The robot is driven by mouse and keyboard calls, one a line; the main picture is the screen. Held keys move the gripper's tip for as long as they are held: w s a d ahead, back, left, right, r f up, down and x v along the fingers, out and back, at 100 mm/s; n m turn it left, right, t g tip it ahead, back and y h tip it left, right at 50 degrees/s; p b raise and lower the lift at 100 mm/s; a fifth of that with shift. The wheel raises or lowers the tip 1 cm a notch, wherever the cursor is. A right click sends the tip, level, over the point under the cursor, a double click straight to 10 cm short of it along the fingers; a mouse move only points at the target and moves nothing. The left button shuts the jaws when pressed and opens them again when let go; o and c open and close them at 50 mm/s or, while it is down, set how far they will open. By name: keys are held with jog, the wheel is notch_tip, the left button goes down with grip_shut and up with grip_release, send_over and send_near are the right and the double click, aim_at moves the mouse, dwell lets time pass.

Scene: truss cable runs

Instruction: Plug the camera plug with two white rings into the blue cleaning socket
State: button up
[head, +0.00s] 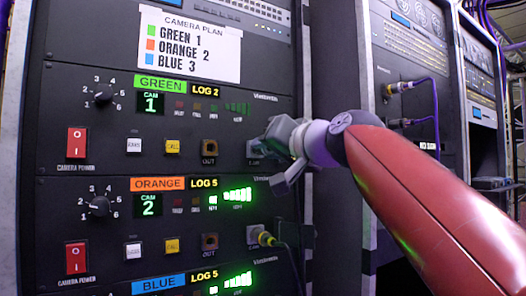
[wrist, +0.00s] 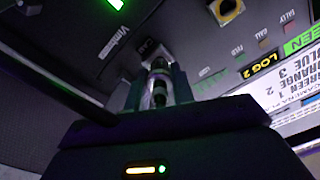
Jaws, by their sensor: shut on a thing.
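My gripper (head: 272,140) is at the right end of the green unit, over its CAM socket (head: 254,150). In the wrist view, my gripper (wrist: 157,92) is shut on a plug (wrist: 159,92) with pale bands. The plug points at the panel by the CAM label. I cannot tell whether its tip is in the socket or just in front of it. In the head view the gripper hides the plug. No socket marked as a blue cleaning socket is visible; the blue unit (head: 165,284) shows only its top edge.
A camera plan sign (head: 190,42) hangs above. Another rack on the right carries plugs with purple cables (head: 432,88).

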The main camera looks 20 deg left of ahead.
jog(key=b+v, duration=0.1)
jog(key=v, duration=0.2)
jog(key=shift+s+d+b, duration=0.25)
jog(key=shift+d+b, duration=0.05)
dwell(0.3)
